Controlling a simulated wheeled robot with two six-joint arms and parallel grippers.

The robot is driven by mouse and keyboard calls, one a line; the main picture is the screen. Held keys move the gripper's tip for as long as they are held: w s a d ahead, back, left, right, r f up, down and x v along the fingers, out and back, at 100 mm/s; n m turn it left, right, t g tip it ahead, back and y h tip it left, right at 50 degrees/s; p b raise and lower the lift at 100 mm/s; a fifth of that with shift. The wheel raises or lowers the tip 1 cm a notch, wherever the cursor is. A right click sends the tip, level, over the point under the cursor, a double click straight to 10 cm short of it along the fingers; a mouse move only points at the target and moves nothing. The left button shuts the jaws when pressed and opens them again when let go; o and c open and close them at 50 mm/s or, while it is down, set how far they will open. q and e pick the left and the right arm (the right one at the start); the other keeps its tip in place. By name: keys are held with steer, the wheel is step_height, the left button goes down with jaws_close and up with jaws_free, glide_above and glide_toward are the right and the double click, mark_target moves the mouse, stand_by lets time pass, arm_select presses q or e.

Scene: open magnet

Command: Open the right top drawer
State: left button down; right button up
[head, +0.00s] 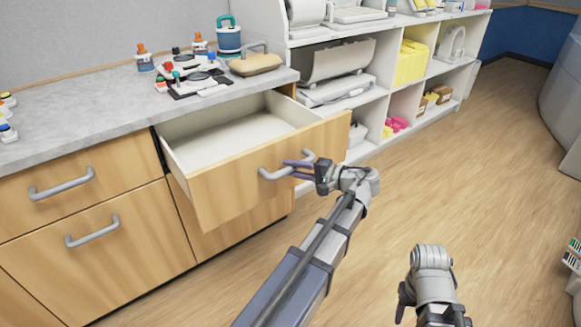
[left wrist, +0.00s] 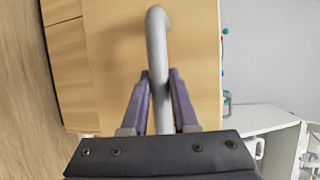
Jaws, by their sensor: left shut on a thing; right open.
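The right top drawer (head: 228,180) is pulled out of the wooden cabinet, and its pale, empty inside shows from above. Its grey curved handle (head: 270,174) is on the front panel. My left gripper (head: 300,169) is shut on this handle. In the left wrist view the purple fingers stand on either side of the handle (left wrist: 156,50), with the wooden drawer front (left wrist: 110,60) behind. My right gripper (head: 424,308) is low in the head view, above the floor and away from the cabinet; its fingers are partly hidden.
The countertop (head: 80,95) holds bottles, a teal-lidded jar (head: 229,38) and a tan bag-like item (head: 256,64). White shelves (head: 375,105) stand right of the drawer. Closed drawers with a handle (head: 62,184) are at left.

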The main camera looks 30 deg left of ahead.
arm_select(q)
steer(key=c, duration=0.7)
jaws_free()
steer(key=d, duration=0.2)
steer(key=d+r+p, duration=0.1)
steer(key=d, duration=0.4)
steer(key=shift+d+r, duration=0.2)
steer(key=shift+d, duration=0.15)
